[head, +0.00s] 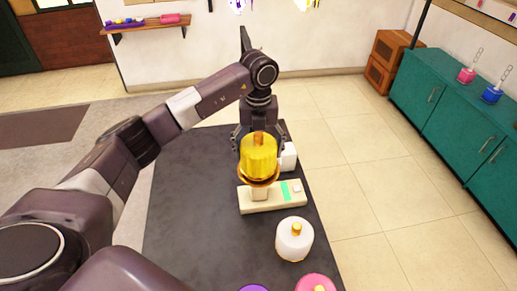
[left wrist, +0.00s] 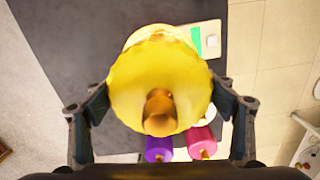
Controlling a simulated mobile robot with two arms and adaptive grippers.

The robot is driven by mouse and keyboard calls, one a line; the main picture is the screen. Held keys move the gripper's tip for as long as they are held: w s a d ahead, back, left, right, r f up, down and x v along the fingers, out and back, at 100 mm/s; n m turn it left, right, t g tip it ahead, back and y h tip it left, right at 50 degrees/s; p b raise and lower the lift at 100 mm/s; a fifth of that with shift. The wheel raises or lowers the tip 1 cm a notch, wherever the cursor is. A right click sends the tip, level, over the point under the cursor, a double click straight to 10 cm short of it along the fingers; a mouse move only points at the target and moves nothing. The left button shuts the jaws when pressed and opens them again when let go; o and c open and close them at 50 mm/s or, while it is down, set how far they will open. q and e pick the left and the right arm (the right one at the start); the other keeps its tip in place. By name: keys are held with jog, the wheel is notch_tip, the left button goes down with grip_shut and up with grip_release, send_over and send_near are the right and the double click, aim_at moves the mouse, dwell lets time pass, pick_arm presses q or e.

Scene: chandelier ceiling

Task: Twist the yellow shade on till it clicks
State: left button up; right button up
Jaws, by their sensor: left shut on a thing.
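The yellow shade (head: 259,158) is a ribbed cylinder with a copper knob on top. It is upright over the socket end of a cream base (head: 268,206), with a copper-coloured rim at its lower edge. I cannot tell whether it is seated. My left gripper (head: 260,140) reaches from behind and is shut on the shade, a finger on each side. In the left wrist view the yellow shade (left wrist: 160,75) fills the space between the fingers of my left gripper (left wrist: 160,105), knob towards the camera. The base carries a green panel and a pale button. My right gripper is not in view.
A white shade (head: 294,242) stands in front of the base on the dark table (head: 185,215). A pink shade (head: 316,284) and a purple one (head: 254,288) are at the near edge. A white object (head: 289,154) is beside the gripper. The table's left is clear.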

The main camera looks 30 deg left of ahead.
pick_arm(q)
jog(key=shift+f+b, duration=0.3)
jog(key=shift+f, duration=0.3)
jog(key=shift+f+m+b, duration=0.1)
jog(key=shift+m+b, duration=0.3)
jog(key=shift+m, duration=0.7)
jog(key=m+b, duration=0.1)
jog(key=m, duration=0.4)
jog(key=shift+m+b, duration=0.3)
jog(key=shift+m, duration=0.1)
jog(key=m+b, duration=0.1)
jog(key=m, duration=0.4)
jog(key=o, duration=1.4)
jog(key=shift+o, duration=0.5)
